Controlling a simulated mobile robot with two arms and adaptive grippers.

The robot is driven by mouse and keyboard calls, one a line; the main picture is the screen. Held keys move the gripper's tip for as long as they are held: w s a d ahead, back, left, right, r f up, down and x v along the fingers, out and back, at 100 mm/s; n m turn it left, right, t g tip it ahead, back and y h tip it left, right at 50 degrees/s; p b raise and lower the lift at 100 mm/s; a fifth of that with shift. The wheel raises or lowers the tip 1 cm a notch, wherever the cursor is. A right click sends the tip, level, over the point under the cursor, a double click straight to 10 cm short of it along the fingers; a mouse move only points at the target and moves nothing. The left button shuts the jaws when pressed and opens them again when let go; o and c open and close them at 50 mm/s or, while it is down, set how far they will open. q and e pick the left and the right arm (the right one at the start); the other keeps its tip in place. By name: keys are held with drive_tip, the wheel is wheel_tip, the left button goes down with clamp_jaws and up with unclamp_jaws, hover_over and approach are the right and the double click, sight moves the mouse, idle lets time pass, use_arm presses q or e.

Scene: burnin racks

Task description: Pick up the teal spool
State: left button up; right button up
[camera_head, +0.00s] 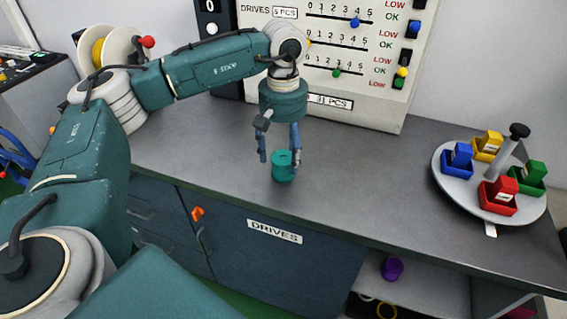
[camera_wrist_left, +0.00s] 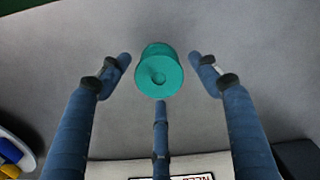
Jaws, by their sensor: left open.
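The teal spool (camera_head: 284,167) stands upright on the grey counter, near its front edge above the DRIVES label. My left gripper (camera_head: 279,158) hangs pointing down just above and around the spool, its blue fingers spread. In the left wrist view the teal spool (camera_wrist_left: 159,72) lies between the open fingertips of my left gripper (camera_wrist_left: 160,75), with gaps on both sides. A third finger shows below it, its tip close to the spool. No finger is clearly touching the spool. My right gripper is not in view.
A white board (camera_head: 340,88) with sliders stands behind the left gripper. A round grey tray (camera_head: 452,188) with coloured bins and a central post is at the right. The counter (camera_head: 370,180) between is clear. A purple spool (camera_head: 392,268) is on the shelf below.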

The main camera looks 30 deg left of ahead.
use_arm(q)
drive_tip(key=shift+f, duration=1.35)
drive_tip(key=c, duration=1.1)
drive_tip(key=shift+c, duration=0.7)
drive_tip(key=shift+r, duration=0.15)
